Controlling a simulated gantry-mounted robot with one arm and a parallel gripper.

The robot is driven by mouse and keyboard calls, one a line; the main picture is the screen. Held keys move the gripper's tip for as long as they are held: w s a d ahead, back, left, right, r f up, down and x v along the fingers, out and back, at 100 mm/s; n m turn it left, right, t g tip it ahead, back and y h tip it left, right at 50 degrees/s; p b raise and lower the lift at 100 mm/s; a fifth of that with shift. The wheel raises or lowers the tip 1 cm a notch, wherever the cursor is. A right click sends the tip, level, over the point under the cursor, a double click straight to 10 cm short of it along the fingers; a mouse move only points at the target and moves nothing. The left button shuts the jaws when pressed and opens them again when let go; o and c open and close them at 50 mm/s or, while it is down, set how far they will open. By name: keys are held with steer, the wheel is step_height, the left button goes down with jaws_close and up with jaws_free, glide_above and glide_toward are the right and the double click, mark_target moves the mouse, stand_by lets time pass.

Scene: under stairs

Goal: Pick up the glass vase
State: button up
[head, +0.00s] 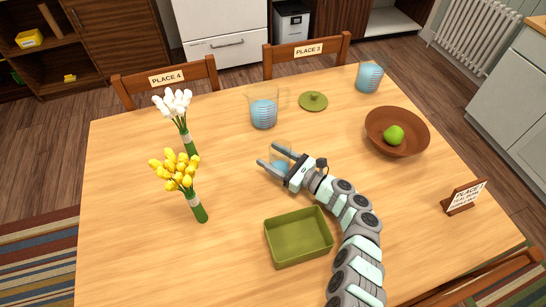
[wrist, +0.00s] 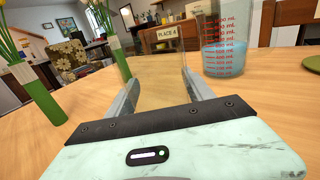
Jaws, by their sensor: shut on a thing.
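The glass vase (head: 282,162) is clear and hard to make out. It shows as a faint bluish shape between the fingers of my gripper (head: 272,157) near the middle of the table. In the wrist view a see-through shape (wrist: 164,80), with the chair sign visible behind it, fills the space between the two fingers of my gripper (wrist: 162,93). My gripper is shut on it. Whether its base touches the table is not clear.
White tulips (head: 178,112) and yellow tulips (head: 183,178) are on the left. A measuring jug (head: 263,112) is behind my gripper. A green lid (head: 313,101), blue glass (head: 369,77), brown bowl (head: 378,140) with green apple, sign (head: 464,197) and green box (head: 298,238) stand around.

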step_height(320, 180, up, 16)
steer(key=p, duration=0.8)
steer(key=shift+f, duration=0.15)
steer(key=shift+r+p, duration=0.4)
steer(key=shift+r, duration=1.3)
steer(key=o, duration=1.2)
steer(key=shift+c, duration=0.2)
jaws_close()
steer(key=shift+a+r, duration=0.1)
